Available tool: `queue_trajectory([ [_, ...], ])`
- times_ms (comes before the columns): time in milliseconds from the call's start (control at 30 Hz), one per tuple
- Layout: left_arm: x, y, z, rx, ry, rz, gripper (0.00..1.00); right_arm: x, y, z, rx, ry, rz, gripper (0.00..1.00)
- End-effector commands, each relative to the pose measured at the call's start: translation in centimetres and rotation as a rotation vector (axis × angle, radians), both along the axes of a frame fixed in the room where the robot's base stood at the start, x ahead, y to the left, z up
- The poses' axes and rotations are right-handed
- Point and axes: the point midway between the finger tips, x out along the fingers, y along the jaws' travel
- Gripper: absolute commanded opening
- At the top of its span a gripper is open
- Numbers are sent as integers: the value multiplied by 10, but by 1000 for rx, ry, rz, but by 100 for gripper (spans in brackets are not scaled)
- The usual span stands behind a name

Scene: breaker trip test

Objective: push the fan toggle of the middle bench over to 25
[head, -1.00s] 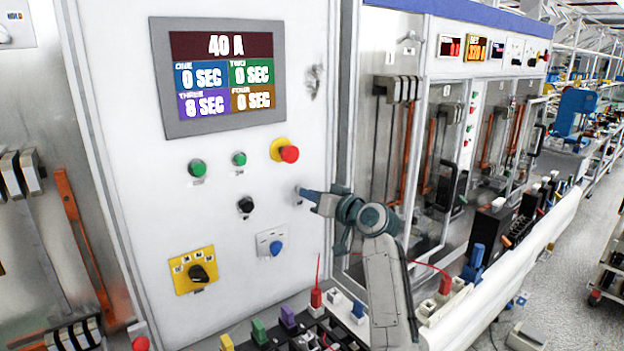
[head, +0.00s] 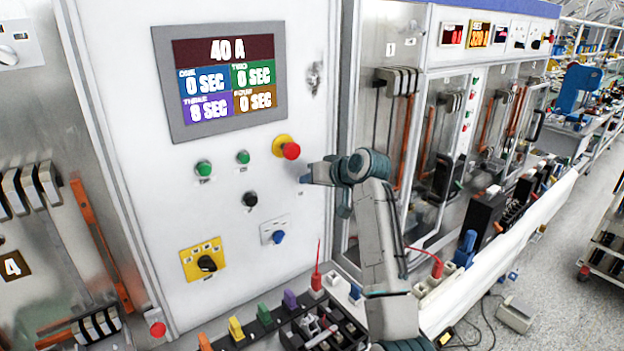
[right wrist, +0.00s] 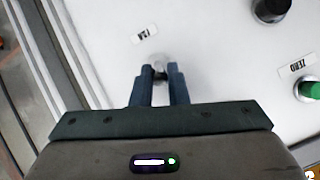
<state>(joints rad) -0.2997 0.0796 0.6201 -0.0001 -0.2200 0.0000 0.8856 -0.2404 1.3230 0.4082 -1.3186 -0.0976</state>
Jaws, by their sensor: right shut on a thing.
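The fan toggle (right wrist: 161,60) is a small pale metal part on the white panel, beside a label reading FAN, in the right wrist view. My right gripper (right wrist: 162,76) has its two blue fingers close together at the toggle, shut on it; they cover most of it, so its position is hard to read. In the head view my right gripper (head: 306,178) touches the panel below the red mushroom button, and the toggle is hidden there. My left gripper is not in view.
The white panel (head: 140,120) carries a display (head: 222,76) reading 40 A, a red mushroom button (head: 290,151), green buttons (head: 204,168), a black knob (head: 250,199), a blue knob (head: 278,237) and a yellow-plated selector (head: 206,263). Coloured connectors and a tray (head: 325,325) lie below.

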Motion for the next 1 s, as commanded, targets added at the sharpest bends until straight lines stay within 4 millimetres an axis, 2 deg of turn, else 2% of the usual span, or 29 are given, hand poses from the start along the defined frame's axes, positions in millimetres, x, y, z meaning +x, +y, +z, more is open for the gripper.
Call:
queue_trajectory([
  [267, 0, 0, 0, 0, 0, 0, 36, 0, 0, 2, 1, -3, -1, 0],
  [300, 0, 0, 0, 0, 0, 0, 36, 0, 0, 2, 1, -3, -1, 20],
  [400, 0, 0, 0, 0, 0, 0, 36, 0, 0, 1, 1, -3, -1, 35],
  [767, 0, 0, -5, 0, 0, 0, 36, -4, -4, 3, 1, -4, -1, 35],
  [1000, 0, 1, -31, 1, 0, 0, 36, -30, -30, 20, 0, -8, -1, 35],
])
